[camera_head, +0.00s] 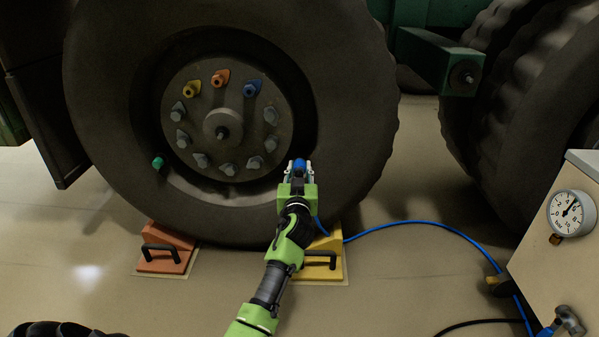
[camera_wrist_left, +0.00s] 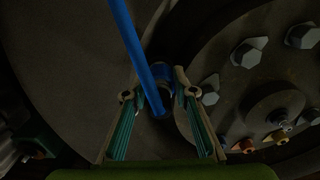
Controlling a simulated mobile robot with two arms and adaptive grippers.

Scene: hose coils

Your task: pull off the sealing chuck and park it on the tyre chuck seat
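The sealing chuck (camera_head: 299,165) is blue and sits between the fingertips of my left gripper (camera_head: 299,172), in front of the lower right of the big tyre. The left wrist view shows its blue body (camera_wrist_left: 161,73) between the two fingers (camera_wrist_left: 158,92), with a blue hose (camera_wrist_left: 138,55) crossing in front. The fingers are close to the chuck on both sides, but contact is unclear. Whether it sits on a valve is hidden. I cannot pick out the tyre chuck seat. My right gripper is not in view.
The hub (camera_head: 222,124) has grey nuts and coloured pointers. An orange chock (camera_head: 166,249) and a yellow chock (camera_head: 318,268) stand under the tyre (camera_head: 350,110). The blue hose (camera_head: 420,222) crosses the floor to a cabinet with a gauge (camera_head: 572,213). Floor between is mostly clear.

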